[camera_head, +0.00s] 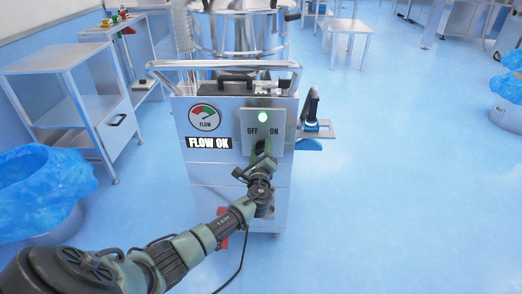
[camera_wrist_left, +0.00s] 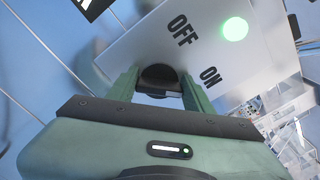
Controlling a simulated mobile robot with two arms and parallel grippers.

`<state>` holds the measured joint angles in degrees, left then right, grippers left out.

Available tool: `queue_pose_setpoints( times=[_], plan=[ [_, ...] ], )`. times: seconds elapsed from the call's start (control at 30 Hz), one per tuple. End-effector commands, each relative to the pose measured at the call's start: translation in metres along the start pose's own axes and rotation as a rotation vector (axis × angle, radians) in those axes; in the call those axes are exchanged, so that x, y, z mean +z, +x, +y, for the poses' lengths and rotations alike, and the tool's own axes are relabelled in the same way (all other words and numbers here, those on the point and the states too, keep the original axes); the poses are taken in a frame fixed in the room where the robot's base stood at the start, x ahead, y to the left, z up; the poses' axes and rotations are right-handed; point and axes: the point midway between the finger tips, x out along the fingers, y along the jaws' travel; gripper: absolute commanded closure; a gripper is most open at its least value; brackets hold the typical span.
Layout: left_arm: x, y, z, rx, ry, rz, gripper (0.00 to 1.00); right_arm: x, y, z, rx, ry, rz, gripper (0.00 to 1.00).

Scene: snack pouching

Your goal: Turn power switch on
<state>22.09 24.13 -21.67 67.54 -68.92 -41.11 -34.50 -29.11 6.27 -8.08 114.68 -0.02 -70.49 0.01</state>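The power switch panel, a pale plate (camera_head: 281,118) marked OFF on the left and ON on the right, is on the front of the steel machine (camera_head: 210,172). Its round light (camera_head: 263,116) glows green. My left gripper (camera_head: 262,152) is at the panel just below the labels and hides the knob in the head view. In the left wrist view the two green fingers (camera_wrist_left: 160,82) have the black switch knob (camera_wrist_left: 158,72) between their tips and look closed on its sides. The labels look steeply tilted there. My right gripper is out of view.
The machine has a top handle bar (camera_head: 224,64). A steel cart (camera_head: 62,60) and a blue-lined bin (camera_head: 40,185) stand left. The floor at right is mostly clear.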

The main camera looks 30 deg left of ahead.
Motion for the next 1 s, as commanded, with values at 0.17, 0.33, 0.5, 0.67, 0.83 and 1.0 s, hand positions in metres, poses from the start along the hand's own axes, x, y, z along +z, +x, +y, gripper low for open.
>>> queue_pose_setpoints(
  times=[0.17, 0.33, 0.5, 0.67, 0.83, 1.0],
  plan=[
    [-0.001, 0.0, 0.0, -0.001, 0.003, 0.002, 0.27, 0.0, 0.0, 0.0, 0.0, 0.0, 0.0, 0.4],
    [-0.001, 0.0, 0.0, -0.001, 0.002, 0.001, 0.27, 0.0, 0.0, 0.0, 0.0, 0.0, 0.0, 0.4],
    [-0.001, -0.01, 0.0, 0.0, 0.002, 0.003, 0.27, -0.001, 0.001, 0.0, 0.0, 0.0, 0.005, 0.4],
    [-0.001, -0.037, 0.0, -0.001, 0.001, 0.005, 0.27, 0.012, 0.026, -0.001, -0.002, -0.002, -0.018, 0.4],
    [-0.001, -0.064, 0.0, -0.001, 0.002, 0.004, 0.27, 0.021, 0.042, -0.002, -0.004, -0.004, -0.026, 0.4],
    [-0.001, -0.077, 0.0, -0.001, 0.003, 0.003, 0.27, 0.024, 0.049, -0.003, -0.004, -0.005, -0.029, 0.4]
  ],
)
